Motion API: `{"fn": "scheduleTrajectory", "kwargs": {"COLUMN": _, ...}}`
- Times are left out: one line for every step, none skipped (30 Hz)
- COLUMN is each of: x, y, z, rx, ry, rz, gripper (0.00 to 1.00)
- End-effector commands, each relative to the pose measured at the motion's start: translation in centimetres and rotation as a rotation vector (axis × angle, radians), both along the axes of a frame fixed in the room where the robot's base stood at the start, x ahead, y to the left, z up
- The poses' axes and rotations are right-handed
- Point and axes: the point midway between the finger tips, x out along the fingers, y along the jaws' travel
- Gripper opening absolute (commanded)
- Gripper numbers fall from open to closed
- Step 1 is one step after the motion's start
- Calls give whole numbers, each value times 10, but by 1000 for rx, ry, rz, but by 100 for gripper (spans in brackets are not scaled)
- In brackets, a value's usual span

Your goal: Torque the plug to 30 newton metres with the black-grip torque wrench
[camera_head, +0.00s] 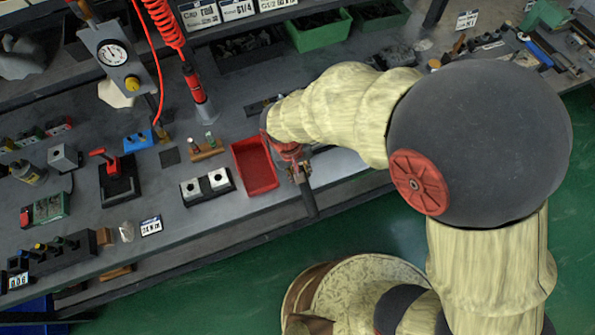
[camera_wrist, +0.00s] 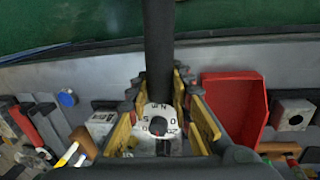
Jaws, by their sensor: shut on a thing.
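My gripper (camera_head: 295,172) is shut on the torque wrench, just right of the red tray and near the bench's front edge. The wrench's black grip (camera_head: 310,204) sticks out past that edge toward the floor. In the wrist view, my yellow-padded fingers (camera_wrist: 163,112) stand on both sides of the black grip (camera_wrist: 158,45), which runs up out of the picture. A white lettered part with a dark knob (camera_wrist: 158,122) shows between the fingers. The wrench's head is hidden. I cannot make out the plug.
The red tray (camera_head: 255,166) looks empty; it also shows in the wrist view (camera_wrist: 232,105). A red toggle clamp (camera_head: 110,165), a small card (camera_head: 151,226) and a red hanging tool (camera_head: 194,84) with a coiled hose are left. A green bin (camera_head: 320,32) stands behind. The floor in front is clear.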

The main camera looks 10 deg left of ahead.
Motion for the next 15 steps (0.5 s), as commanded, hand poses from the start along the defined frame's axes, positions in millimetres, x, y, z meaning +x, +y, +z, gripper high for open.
{"fn": "scheduleTrajectory", "kwargs": {"x": 3, "y": 0, "z": 2, "rx": 5, "ry": -5, "rz": 13, "gripper": 0}}
{"fn": "scheduleTrajectory", "kwargs": {"x": 4, "y": -1, "z": 3, "rx": 5, "ry": -5, "rz": 22, "gripper": 0}}
{"fn": "scheduleTrajectory", "kwargs": {"x": 4, "y": -3, "z": 3, "rx": 5, "ry": -5, "rz": 33, "gripper": 0}}
{"fn": "scheduleTrajectory", "kwargs": {"x": 5, "y": -4, "z": 3, "rx": 5, "ry": -6, "rz": 41, "gripper": 0}}
{"fn": "scheduleTrajectory", "kwargs": {"x": 6, "y": -5, "z": 3, "rx": 5, "ry": -5, "rz": 50, "gripper": 0}}
{"fn": "scheduleTrajectory", "kwargs": {"x": 6, "y": -7, "z": 3, "rx": 5, "ry": -5, "rz": 59, "gripper": 0}}
{"fn": "scheduleTrajectory", "kwargs": {"x": 7, "y": -8, "z": 3, "rx": 5, "ry": -5, "rz": 66, "gripper": 0}}
{"fn": "scheduleTrajectory", "kwargs": {"x": 7, "y": -8, "z": 3, "rx": 5, "ry": -5, "rz": 73, "gripper": 0}}
{"fn": "scheduleTrajectory", "kwargs": {"x": 7, "y": -9, "z": 2, "rx": 5, "ry": -5, "rz": 81, "gripper": 0}}
{"fn": "scheduleTrajectory", "kwargs": {"x": 8, "y": -10, "z": 2, "rx": 5, "ry": -5, "rz": 85, "gripper": 0}}
{"fn": "scheduleTrajectory", "kwargs": {"x": 8, "y": -10, "z": 2, "rx": 5, "ry": -6, "rz": 88, "gripper": 0}}
{"fn": "scheduleTrajectory", "kwargs": {"x": 8, "y": -10, "z": 2, "rx": 5, "ry": -5, "rz": 91, "gripper": 0}}
{"fn": "scheduleTrajectory", "kwargs": {"x": 8, "y": -11, "z": 2, "rx": 5, "ry": -5, "rz": 93, "gripper": 0}}
{"fn": "scheduleTrajectory", "kwargs": {"x": 8, "y": -11, "z": 2, "rx": 5, "ry": -5, "rz": 94, "gripper": 0}}
{"fn": "scheduleTrajectory", "kwargs": {"x": 8, "y": -11, "z": 2, "rx": 5, "ry": -5, "rz": 94, "gripper": 0}}
